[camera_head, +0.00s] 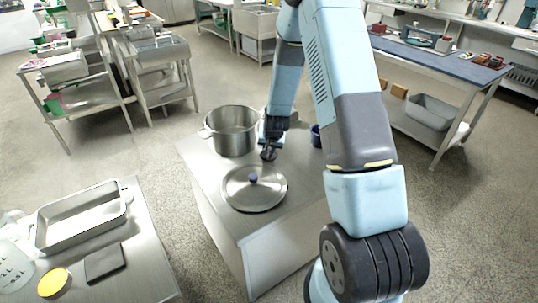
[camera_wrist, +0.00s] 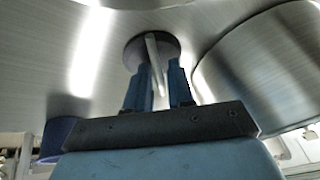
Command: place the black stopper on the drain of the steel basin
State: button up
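The black stopper is a dark disc with a thin pale stem. In the wrist view the stopper (camera_wrist: 166,46) lies against brushed steel, apparently the table top, its stem between my gripper's two blue fingers. My gripper (camera_wrist: 160,70) looks open around the stem, with a gap on the right finger's side. In the head view the stopper (camera_head: 268,155) shows right below my gripper (camera_head: 270,146), between the pot and the lid. Steel sinks (camera_head: 165,50) stand at the back left; I cannot tell which is the basin, and no drain is visible.
The steel pot (camera_head: 232,138) stands open left of my gripper. A round lid (camera_head: 262,193) with a blue knob lies in front. A dark blue container (camera_head: 315,135) is partly hidden by my arm. A metal tray (camera_head: 85,214) lies on the near left table. Open floor (camera_head: 150,150) separates the tables.

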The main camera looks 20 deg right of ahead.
jog(key=shift+c, duration=0.2)
grip_shut()
dwell(0.3)
